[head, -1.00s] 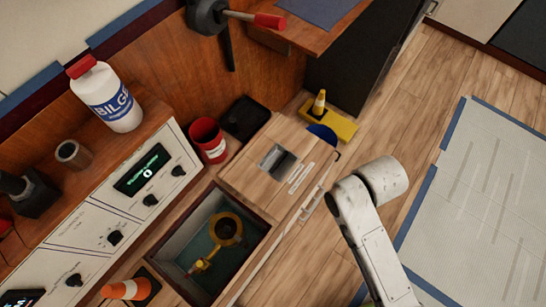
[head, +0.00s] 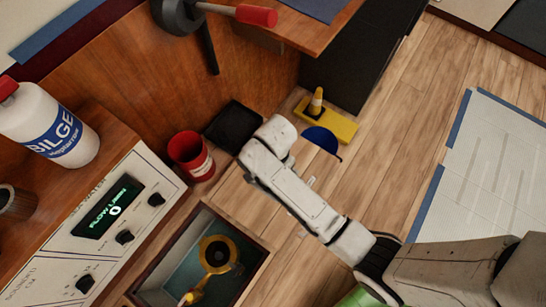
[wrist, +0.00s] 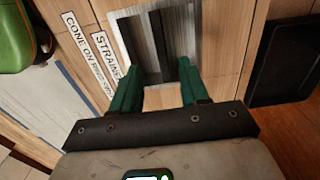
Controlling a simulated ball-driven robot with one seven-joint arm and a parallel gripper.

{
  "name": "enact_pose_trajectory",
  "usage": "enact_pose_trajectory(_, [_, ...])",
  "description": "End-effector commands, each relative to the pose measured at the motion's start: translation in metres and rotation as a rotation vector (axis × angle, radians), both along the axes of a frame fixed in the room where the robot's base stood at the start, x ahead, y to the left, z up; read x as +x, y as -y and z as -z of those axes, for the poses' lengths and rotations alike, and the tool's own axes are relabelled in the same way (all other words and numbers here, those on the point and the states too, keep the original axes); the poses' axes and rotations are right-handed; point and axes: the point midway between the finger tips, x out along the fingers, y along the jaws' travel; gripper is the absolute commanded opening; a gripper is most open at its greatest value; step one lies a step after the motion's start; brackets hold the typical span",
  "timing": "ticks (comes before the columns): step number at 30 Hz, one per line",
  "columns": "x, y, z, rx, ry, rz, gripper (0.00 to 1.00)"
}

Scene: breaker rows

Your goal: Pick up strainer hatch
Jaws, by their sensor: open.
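A white label strip reading "STRAINE…" (wrist: 108,52) lies left of the recess. My gripper (wrist: 158,82) has two green fingers, open and apart, at the near edge of the recess, with nothing between them. I cannot tell whether the fingertips touch the hatch.
An open bilge well (head: 181,262) with a yellow ring fitting (head: 217,252) is in front of the hatch. A red cup (head: 190,157) and a black tray (head: 234,125) sit beside it. A yellow block with a small cone (head: 326,120) is beyond my arm.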

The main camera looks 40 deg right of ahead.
Motion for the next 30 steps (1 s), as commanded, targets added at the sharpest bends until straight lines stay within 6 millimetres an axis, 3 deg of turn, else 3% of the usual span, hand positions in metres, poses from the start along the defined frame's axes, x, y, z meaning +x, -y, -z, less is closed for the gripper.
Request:
enact_pose_trajectory(18, [0.002,-0.002,0.068,0.0,-0.001,-0.001,0.45])
enact_pose_trajectory(27, [0.003,-0.002,0.07,0.0,0.001,-0.001,0.45])
enact_pose_trajectory(30, [0.003,-0.002,0.07,0.0,0.001,-0.001,0.35])
